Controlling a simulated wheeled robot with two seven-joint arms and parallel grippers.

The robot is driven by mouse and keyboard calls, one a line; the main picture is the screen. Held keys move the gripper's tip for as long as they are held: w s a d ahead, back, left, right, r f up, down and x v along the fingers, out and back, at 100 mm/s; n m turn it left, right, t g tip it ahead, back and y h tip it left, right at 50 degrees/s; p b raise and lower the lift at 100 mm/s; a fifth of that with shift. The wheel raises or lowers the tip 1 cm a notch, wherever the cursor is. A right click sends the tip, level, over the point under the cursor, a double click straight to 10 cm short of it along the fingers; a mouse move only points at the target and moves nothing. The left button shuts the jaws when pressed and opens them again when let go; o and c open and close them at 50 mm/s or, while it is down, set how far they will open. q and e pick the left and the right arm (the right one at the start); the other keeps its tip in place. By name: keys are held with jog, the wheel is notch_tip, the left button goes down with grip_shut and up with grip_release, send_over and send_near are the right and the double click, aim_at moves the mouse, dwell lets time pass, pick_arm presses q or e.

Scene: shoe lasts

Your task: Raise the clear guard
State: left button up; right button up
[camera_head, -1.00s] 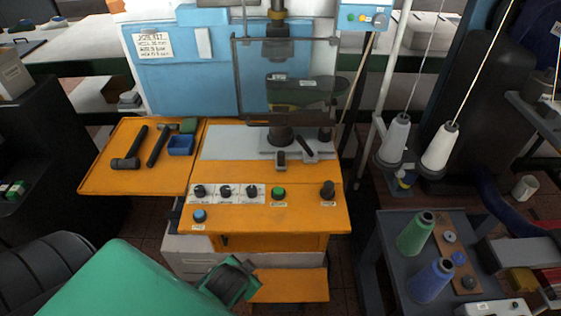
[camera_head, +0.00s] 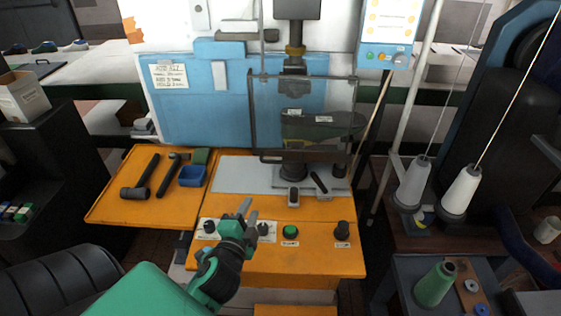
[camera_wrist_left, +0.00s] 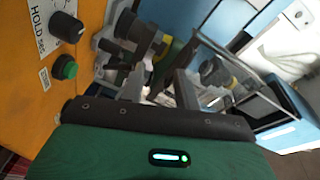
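The clear guard (camera_head: 268,122) is a see-through pane in a dark frame, hanging upright at the front of the blue machine. A dark bar runs along its lower edge. A dark green shoe last (camera_head: 312,128) shows through it. My left gripper (camera_head: 249,210) is over the orange control panel, below and in front of the guard, apart from it. Its two grey fingers are parted with nothing between them. The left wrist view also shows the parted fingers (camera_wrist_left: 157,84) and what looks like the pane's edge beyond them. My right gripper is not in view.
The orange panel (camera_head: 262,262) carries knobs and a green button (camera_head: 290,231). Hammers and a blue box (camera_head: 192,176) lie on the orange side shelf. A white pole (camera_head: 397,110) and thread cones stand at right. The space between gripper and guard looks clear.

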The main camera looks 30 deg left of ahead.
aim_at(281, 162)
pick_arm(q)
jog(key=w+r+m+t+p, duration=0.1)
jog(key=w+r+m, duration=0.1)
jog(key=w, duration=0.3)
jog(key=w+r+m+t+h+p, duration=0.1)
jog(key=w+m+p, duration=0.1)
jog(key=w, duration=0.3)
jog(key=w+r+m+t+h+p, duration=0.1)
jog(key=w+r+m+p, duration=0.1)
jog(key=w, duration=0.3)
jog(key=shift+a+r+m+t, duration=0.3)
jog(key=shift+r, duration=0.05)
grip_shut()
